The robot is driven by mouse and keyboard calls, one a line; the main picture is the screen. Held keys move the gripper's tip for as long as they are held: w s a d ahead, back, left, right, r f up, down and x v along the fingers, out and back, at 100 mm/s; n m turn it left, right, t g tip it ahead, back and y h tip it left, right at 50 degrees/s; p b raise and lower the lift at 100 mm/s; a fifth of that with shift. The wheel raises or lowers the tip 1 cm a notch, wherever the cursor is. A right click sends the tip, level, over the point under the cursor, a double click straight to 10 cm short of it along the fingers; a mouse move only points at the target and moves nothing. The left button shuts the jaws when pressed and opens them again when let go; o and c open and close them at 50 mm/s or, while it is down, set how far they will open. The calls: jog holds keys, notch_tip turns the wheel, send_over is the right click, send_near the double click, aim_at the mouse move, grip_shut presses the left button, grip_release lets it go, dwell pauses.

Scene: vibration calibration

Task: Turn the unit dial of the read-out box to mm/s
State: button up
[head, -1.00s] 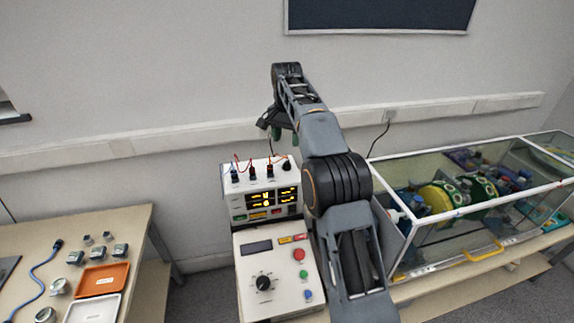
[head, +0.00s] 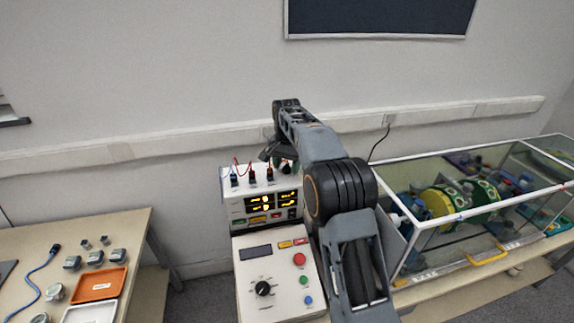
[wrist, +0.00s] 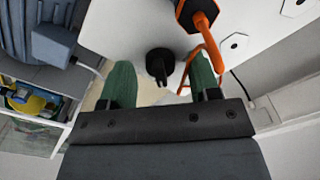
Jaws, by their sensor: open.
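The read-out box (head: 238,192) is white with lit yellow displays and stands at the middle of the head view. Its black unit dial (wrist: 158,62) shows in the wrist view on the white top face. My gripper (wrist: 162,72) is open, with one green finger on each side of the dial and a visible gap to both. In the head view my gripper (head: 280,160) is over the right end of the box top and hides the dial. I cannot read the dial's marks or its setting.
An orange lead with its plug (wrist: 200,18) runs close to the right finger in the wrist view. More plugs (head: 252,174) stand on the box top. A control box (head: 262,275) is in front, and a clear-walled case (head: 455,225) is at the right.

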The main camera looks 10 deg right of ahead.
jog(key=c, duration=0.9)
jog(key=shift+r+n+p, duration=0.1)
jog(key=shift+n+p, duration=0.9)
jog(key=shift+n, duration=0.4)
jog(key=n+p, duration=0.2)
jog(key=n, duration=0.3)
jog(key=n+p, duration=0.1)
jog(key=n, duration=0.3)
jog(key=shift+n, duration=0.4)
jog(key=shift+n+p, duration=0.45)
jog(key=shift+n, duration=1.35)
